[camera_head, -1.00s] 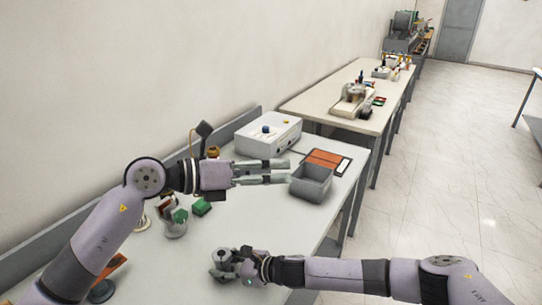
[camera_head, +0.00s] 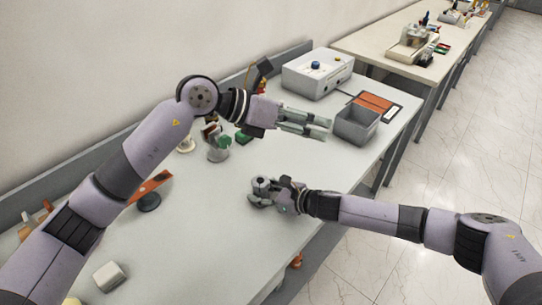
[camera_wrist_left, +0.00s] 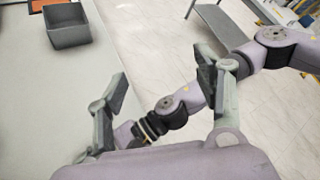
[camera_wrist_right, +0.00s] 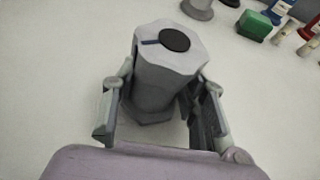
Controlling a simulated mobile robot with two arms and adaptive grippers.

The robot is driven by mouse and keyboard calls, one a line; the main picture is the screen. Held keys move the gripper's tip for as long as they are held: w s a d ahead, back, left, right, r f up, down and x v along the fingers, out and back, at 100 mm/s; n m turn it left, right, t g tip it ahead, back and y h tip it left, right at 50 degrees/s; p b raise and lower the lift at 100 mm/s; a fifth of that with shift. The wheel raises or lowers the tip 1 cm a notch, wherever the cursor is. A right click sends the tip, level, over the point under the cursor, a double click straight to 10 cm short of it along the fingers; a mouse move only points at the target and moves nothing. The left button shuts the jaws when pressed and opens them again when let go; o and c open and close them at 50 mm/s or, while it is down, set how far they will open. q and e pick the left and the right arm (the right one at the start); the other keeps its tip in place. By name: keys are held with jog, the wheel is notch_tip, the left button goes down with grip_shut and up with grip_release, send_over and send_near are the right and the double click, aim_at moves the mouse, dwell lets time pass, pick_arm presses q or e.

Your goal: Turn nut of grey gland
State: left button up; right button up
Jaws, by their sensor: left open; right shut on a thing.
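The grey gland (camera_head: 261,184) is a grey faceted body standing on the near bench. The right wrist view shows it close up (camera_wrist_right: 165,70), with a black disc and a dark blue mark on top. My right gripper (camera_head: 272,192) is shut around its body, one finger on each side (camera_wrist_right: 160,105). The fingers hide part of its sides. My left gripper (camera_head: 312,122) is open and empty above the bench, behind and right of the gland, beside the grey bin. Its two spread fingers show in the left wrist view (camera_wrist_left: 165,85).
The grey bin (camera_head: 357,135) stands near the bench's right edge, before a white box (camera_head: 316,82) with knobs. A small white block (camera_head: 109,277) lies front left.

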pick_arm(q)
jog(key=w+a+f+y, duration=0.1)
jog(key=a+f+y, duration=0.4)
jog(key=a+f, duration=0.15)
jog(key=y, duration=0.4)
send_near(260, 181)
jog(key=shift+t, duration=0.4)
jog(key=x, duration=0.9)
jog(key=shift+s, duration=0.2)
jog(key=c, duration=1.2)
jog(key=shift+o, duration=0.2)
jog(key=shift+s+n+t+y, duration=0.1)
jog(key=shift+n+t+y, duration=0.35)
jog(key=shift+n, duration=1.05)
jog(key=o, duration=1.2)
jog(key=shift+c, duration=0.2)
